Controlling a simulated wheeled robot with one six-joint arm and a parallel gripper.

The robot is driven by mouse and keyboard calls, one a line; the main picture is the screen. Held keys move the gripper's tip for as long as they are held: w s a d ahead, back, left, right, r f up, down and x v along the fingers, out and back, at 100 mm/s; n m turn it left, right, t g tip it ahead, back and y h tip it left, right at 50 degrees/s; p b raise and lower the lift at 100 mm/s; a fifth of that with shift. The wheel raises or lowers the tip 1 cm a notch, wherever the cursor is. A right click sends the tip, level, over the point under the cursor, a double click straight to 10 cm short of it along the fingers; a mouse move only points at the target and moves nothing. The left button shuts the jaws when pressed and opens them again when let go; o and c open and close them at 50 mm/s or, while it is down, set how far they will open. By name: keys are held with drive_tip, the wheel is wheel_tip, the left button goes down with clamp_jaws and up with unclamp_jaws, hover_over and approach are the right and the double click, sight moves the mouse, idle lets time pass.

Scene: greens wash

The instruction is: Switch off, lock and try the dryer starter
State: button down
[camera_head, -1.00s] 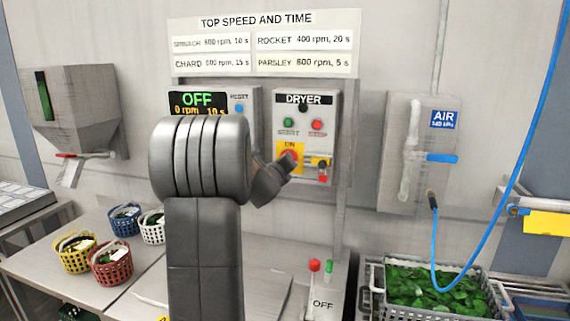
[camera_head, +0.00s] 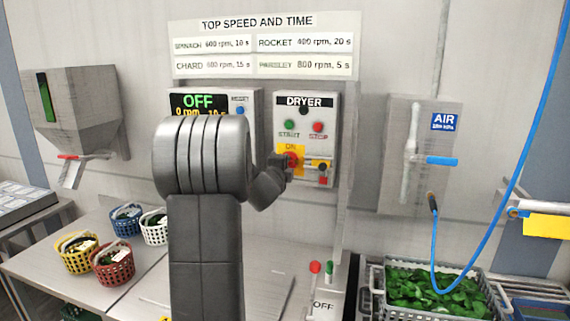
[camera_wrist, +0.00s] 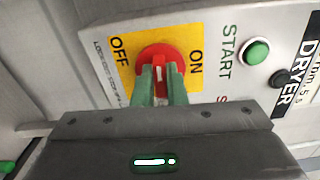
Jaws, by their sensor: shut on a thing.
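The dryer starter (camera_head: 306,110) is a grey box on the wall with a green START button (camera_head: 289,125), a red STOP button (camera_head: 317,127) and a dark round lamp above them. Its red rotary switch sits on a yellow plate; in the wrist view the switch (camera_wrist: 172,58) lies between the OFF and ON words, its white mark in line with neither word. My gripper (camera_wrist: 160,83) is shut on the switch's handle with its green-grey fingers. In the head view my gripper (camera_head: 282,166) partly covers the switch. A small yellow-and-black part and a red padlock-like item (camera_head: 323,180) hang right of it.
An AIR panel (camera_head: 420,150) with a blue handle and hose is to the right. Several baskets (camera_head: 113,265) stand on the left bench; a crate of greens (camera_head: 375,300) is lower right.

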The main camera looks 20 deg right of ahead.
drive_tip(key=shift+n, duration=0.5)
drive_tip(key=c, duration=1.5)
unclamp_jaws()
drive_tip(key=b+v, duration=0.3)
drive_tip(key=v, duration=1.1)
drive_tip(key=shift+w+d, duration=0.1)
drive_tip(key=shift+w, duration=0.05)
